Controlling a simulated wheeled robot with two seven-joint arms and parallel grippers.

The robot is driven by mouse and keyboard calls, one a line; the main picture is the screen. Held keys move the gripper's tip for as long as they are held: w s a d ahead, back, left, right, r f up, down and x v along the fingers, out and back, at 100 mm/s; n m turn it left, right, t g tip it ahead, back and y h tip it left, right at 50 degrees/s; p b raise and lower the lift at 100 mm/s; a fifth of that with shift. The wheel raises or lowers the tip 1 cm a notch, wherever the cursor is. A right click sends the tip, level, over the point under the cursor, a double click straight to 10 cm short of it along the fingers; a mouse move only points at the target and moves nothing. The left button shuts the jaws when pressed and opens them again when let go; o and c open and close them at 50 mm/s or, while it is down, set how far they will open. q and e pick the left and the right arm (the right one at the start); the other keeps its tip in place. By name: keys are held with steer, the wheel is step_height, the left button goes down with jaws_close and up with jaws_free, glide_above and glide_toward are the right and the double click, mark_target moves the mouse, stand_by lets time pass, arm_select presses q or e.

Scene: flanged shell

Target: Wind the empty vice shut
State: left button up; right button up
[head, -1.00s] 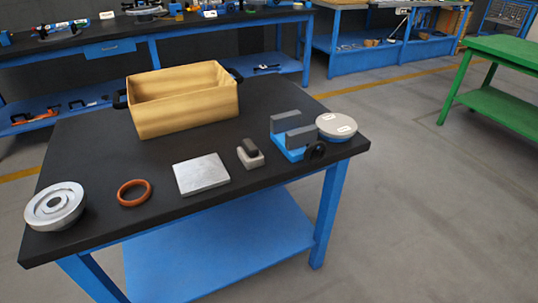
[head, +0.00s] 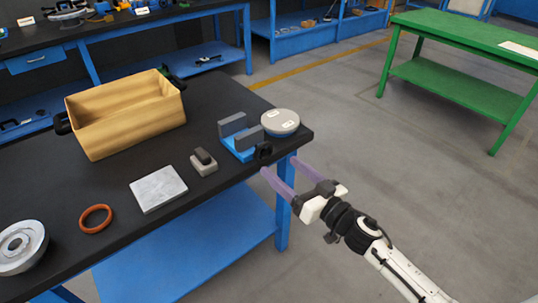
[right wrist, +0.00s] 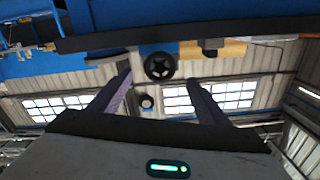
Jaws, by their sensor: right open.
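The vice (head: 239,147) stands near the table's right front edge, with a blue base and two grey jaws. The jaws are apart and the gap between them looks empty. Its black handwheel (head: 264,151) faces the front edge; in the right wrist view the spoked wheel (right wrist: 159,67) shows between the fingers. My right gripper (head: 280,164) is open, with its purple fingers pointing at the wheel from the front right. In the right wrist view the gripper (right wrist: 158,79) holds nothing. Whether the fingertips touch the wheel cannot be told. My left gripper is out of view.
A round grey disc-topped object (head: 280,123) stands close right of the vice. Left of it are a small grey block piece (head: 204,163), a metal plate (head: 158,189), an orange ring (head: 95,219) and a flanged metal part (head: 22,245). A tan bin (head: 125,120) stands behind.

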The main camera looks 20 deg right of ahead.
mark_target(265, 154)
steer(key=x, duration=0.6)
steer(key=shift+w+a, duration=0.1)
steer(key=shift+w, duration=0.3)
steer(key=c, duration=1.1)
